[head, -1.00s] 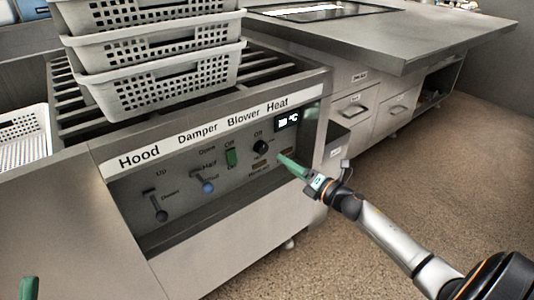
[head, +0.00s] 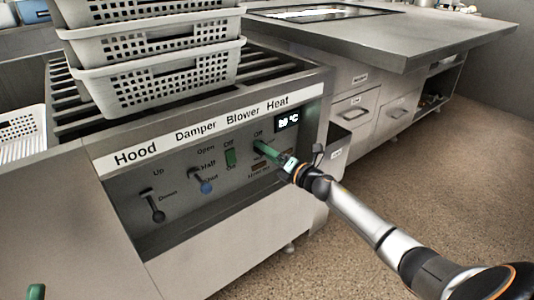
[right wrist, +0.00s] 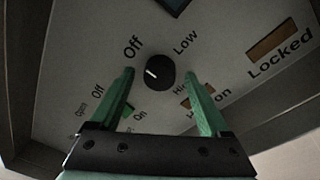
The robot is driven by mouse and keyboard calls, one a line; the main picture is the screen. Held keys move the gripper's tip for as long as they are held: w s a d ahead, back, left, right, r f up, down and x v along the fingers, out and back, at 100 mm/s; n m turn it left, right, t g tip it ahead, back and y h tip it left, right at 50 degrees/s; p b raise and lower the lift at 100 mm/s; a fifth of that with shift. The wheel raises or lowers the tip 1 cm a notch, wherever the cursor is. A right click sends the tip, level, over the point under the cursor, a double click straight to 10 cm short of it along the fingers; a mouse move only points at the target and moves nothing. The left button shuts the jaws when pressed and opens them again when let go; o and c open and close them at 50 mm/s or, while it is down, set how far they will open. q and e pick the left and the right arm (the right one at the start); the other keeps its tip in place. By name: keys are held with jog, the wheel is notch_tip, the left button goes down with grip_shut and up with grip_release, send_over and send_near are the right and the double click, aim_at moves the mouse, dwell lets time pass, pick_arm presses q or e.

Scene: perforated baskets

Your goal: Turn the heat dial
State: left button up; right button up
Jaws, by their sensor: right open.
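The heat dial (right wrist: 159,73) is a round black knob with a white pointer mark, on the panel under the word Heat. In the right wrist view its pointer is toward the Off label, with Low on the other side. My right gripper (right wrist: 161,80) is open, its green fingers on either side of the dial and apart from it. In the head view my right gripper (head: 260,147) is at the panel and hides the dial. Of my left gripper, only a green fingertip (head: 36,291) shows at the lower left edge; its opening cannot be told.
The panel also has a Hood lever (head: 152,205), a blue-knobbed Damper lever (head: 205,186) and a green Blower switch (head: 230,157). A lit temperature display (head: 287,121) is above the dial. Stacked perforated baskets (head: 155,85) stand on the slatted top. The floor at right is clear.

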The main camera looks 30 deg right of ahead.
grip_shut()
dwell(0.5)
jog(key=shift+m, duration=0.3)
pick_arm(q)
notch_tip(320, 180, up, 6)
jog(key=p, duration=0.6)
jog(key=shift+a+r, duration=0.25)
jog(key=shift+a, duration=0.15)
pick_arm(e)
jog(key=shift+a+m+t+h, duration=0.1)
jog(key=shift+m+t+h, duration=0.35)
jog(key=shift+m, duration=4.1)
jog(key=shift+m+t+h, duration=0.35)
jog(key=shift+m+h, duration=0.1)
jog(key=shift+m, duration=4.1)
pick_arm(q)
jog(key=shift+s, duration=0.1)
